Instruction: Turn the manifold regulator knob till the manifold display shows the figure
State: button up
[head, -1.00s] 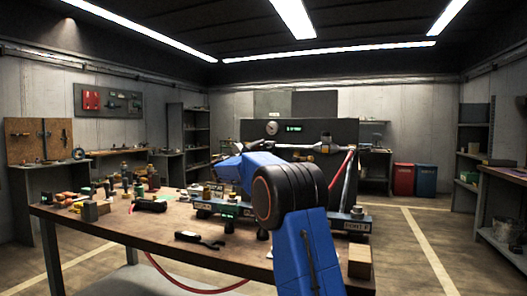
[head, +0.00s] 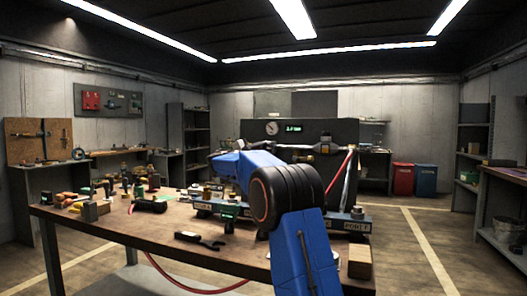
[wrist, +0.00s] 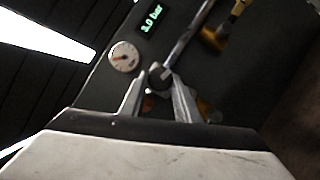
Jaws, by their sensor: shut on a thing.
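The manifold display (wrist: 152,18) glows green and reads 3.0 bar in the wrist view; in the head view it is a small lit strip (head: 293,128) on the dark panel. A round white gauge (wrist: 124,57) sits beside it. My gripper (wrist: 157,78) is shut on the dark regulator knob (wrist: 159,73), with one finger on each side of it. The knob's top shows between the fingertips. In the head view my blue arm hides the gripper and the knob.
A pipe with brass fittings (wrist: 216,38) runs close by the knob. The wooden bench (head: 130,232) holds a black-handled tool (head: 200,241), several small parts and a wooden block (head: 360,262). A red hose (head: 339,178) rises at the right of the panel.

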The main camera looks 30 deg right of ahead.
jog(key=m+y, duration=0.1)
jog(key=m, duration=0.1)
jog(key=m+g, duration=0.1)
jog(key=m, duration=0.2)
jog(key=shift+r+y, duration=0.15)
jog(key=shift+y, duration=0.25)
jog(key=shift+m, duration=0.4)
jog(key=o, duration=1)
jog(key=shift+o, duration=0.2)
jog(key=v, duration=1.7)
jog(key=shift+a, duration=0.2)
jog(key=shift+r, duration=0.15)
